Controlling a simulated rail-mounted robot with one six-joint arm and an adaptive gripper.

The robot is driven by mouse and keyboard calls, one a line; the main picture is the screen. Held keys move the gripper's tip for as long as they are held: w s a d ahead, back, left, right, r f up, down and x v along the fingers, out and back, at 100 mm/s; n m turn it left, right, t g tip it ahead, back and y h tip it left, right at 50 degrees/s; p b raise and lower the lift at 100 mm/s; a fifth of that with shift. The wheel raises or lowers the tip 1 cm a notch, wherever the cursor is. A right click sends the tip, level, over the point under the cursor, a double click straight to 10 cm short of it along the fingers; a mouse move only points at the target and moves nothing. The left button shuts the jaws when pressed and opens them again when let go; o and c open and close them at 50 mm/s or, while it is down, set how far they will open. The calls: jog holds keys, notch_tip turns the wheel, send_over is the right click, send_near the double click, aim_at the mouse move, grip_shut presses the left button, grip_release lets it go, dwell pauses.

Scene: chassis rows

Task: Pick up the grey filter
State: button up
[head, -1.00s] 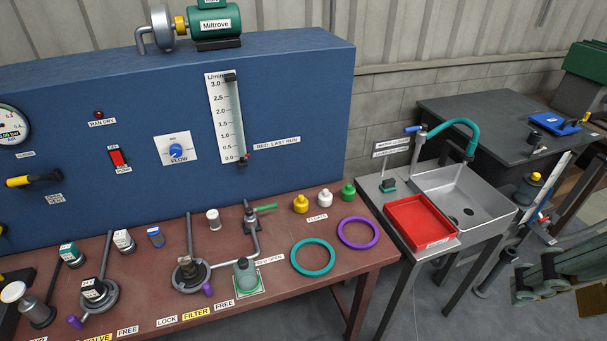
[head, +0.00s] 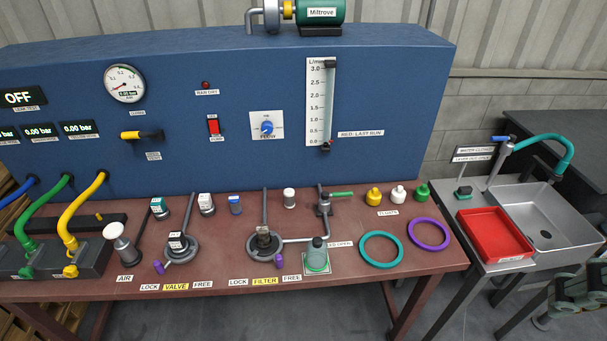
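Several small capped cylinders stand on the brown bench (head: 345,278). A grey one with a white top (head: 206,204) stands behind the valve station, right of a teal-topped one (head: 159,208). A dark brownish-grey block (head: 263,238) sits in the round holder (head: 262,252) behind the yellow FILTER label (head: 265,281). I cannot tell for sure which is the grey filter. Dark green jointed parts (head: 580,294) at the lower right edge look like my own arm end, cut off by the frame. They are far from the bench cylinders, and their finger opening cannot be made out.
A blue (head: 235,205) and a white cylinder (head: 289,198) stand nearby. Upright rods rise from both holders. Teal (head: 381,233) and purple rings (head: 414,233) lie to the right. A red tray (head: 470,237) is beside the sink (head: 540,204). Hoses crowd the left.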

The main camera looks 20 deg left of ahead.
jog(key=w+a+r+n+g, duration=0.15)
jog(key=w+a, duration=0.25)
jog(key=w, duration=0.5)
jog(key=w+a+n+t, duration=0.1)
jog(key=w+a+n, duration=0.2)
jog(key=w, duration=0.5)
jog(key=w+a+f+n+g, duration=0.1)
jog(key=w+a+f+n, duration=0.15)
jog(key=w+a, duration=0.45)
jog(key=w+a+f+n+g, duration=0.1)
jog(key=w+a+f+n, duration=0.15)
jog(key=w+a, duration=0.5)
jog(key=a+f+n+p, duration=0.1)
jog(key=a+f+n, duration=0.1)
jog(key=a+f, duration=0.55)
jog(key=a+f+n+p, duration=0.1)
jog(key=a+f, duration=0.3)
jog(key=a, duration=0.7)
jog(key=s+a+f+n, duration=0.2)
jog(key=s+a+f, duration=0.2)
jog(key=a, duration=0.5)
jog(key=s+a+f+n+g, duration=0.1)
jog(key=s+a+f, duration=0.3)
jog(key=a+f, duration=0.5)
jog(key=shift+s+f+n, duration=0.2)
jog(key=shift+n, duration=0.25)
jog(key=shift+f+g, duration=0.1)
jog(key=shift+g, duration=0.15)
